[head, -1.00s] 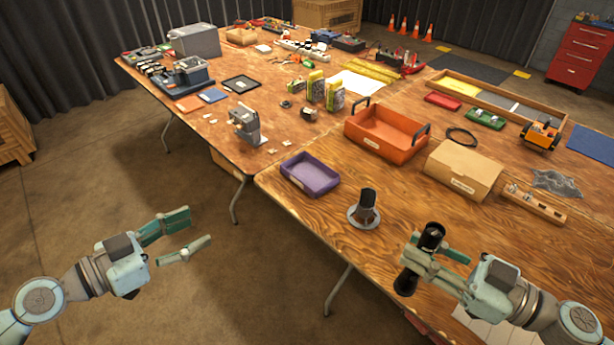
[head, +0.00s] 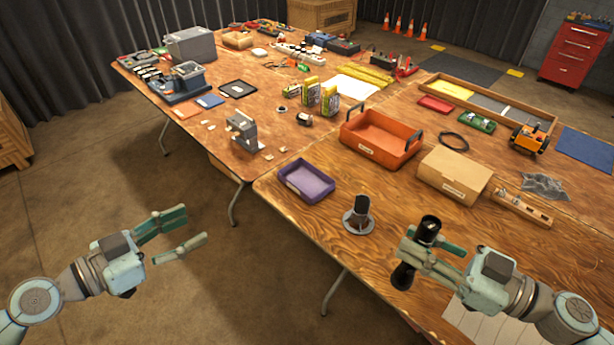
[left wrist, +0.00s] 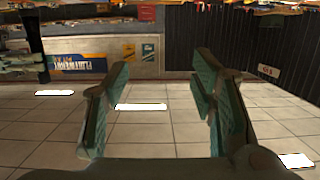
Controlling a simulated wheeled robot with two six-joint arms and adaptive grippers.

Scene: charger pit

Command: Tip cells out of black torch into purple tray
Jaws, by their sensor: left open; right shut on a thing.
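The black torch (head: 404,276) is held by my right gripper (head: 425,254), which is shut around its body near the front edge of the table. The torch stands nearly upright, tilted a little, with its round upper end showing. The purple tray (head: 306,196) sits on the table to the left of the torch; its inside looks empty. My left gripper (head: 184,234) is open and empty, off the table's left side over the floor. Its open fingers also show in the left wrist view (left wrist: 163,95). I cannot see any cells.
Behind are an orange bin (head: 378,150) with black handles and a cardboard box (head: 440,188). Bare wood lies around the tray's front.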

